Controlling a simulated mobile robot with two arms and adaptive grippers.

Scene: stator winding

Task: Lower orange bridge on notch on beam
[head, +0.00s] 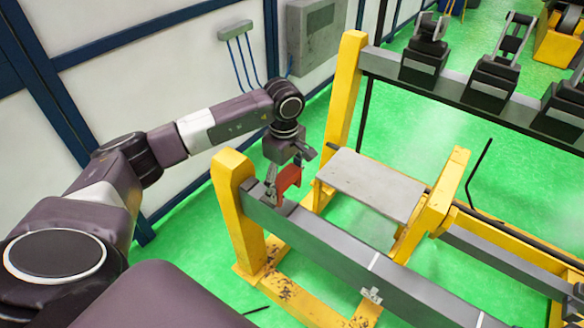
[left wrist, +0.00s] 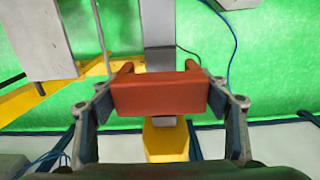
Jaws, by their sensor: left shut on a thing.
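The orange bridge (head: 289,179) is a red-orange U-shaped block. My left gripper (head: 283,185) is shut on it, near the left end of the grey beam (head: 325,234). In the left wrist view the bridge (left wrist: 160,95) sits between the two fingers of my left gripper (left wrist: 160,108), its two arms pointing away from the camera. The beam (left wrist: 158,48) runs behind it, roughly centred between those arms. Whether the bridge touches the beam is unclear. The notch cannot be made out; the bridge and fingers cover that end of the beam. My right gripper is not in view.
A yellow post (head: 238,205) stands at the beam's left end. A grey plate (head: 370,183) lies on the yellow frame just right of the gripper. A second beam with black fixtures (head: 490,78) stands behind. Green floor (head: 420,130) is open between them.

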